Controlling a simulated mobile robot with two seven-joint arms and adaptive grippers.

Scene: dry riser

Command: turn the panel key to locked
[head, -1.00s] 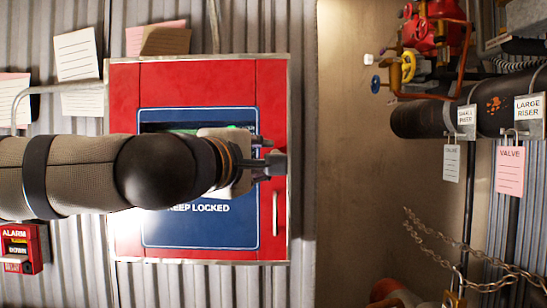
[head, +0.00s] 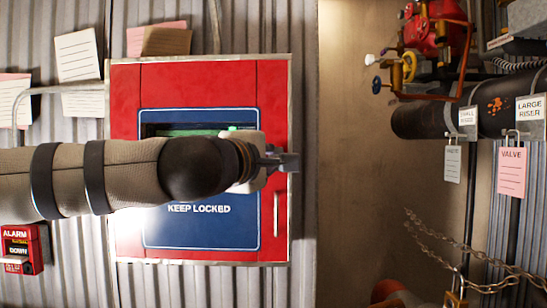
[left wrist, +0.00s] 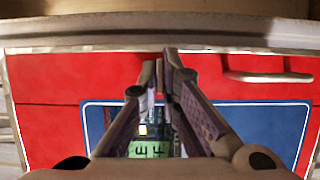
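The red panel (head: 125,85) with a blue plate (head: 205,235) reading "KEEP LOCKED" is on the corrugated wall in the head view. My left arm crosses in front of it and hides much of the plate. My left gripper (head: 288,161) is over the panel's right edge, above the metal handle. In the left wrist view my left gripper (left wrist: 166,62) has its fingertips close together, with nothing clearly held between them. A green display (left wrist: 150,149) shows between the fingers. I cannot make out the panel key. My right gripper is not in view.
An alarm box (head: 20,248) is at lower left, and paper notes (head: 77,57) are on the wall. To the right are a dark pipe (head: 425,118), a red valve assembly (head: 438,30), hanging tags (head: 511,172) and a chain (head: 460,250). The beige wall strip beside the panel is clear.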

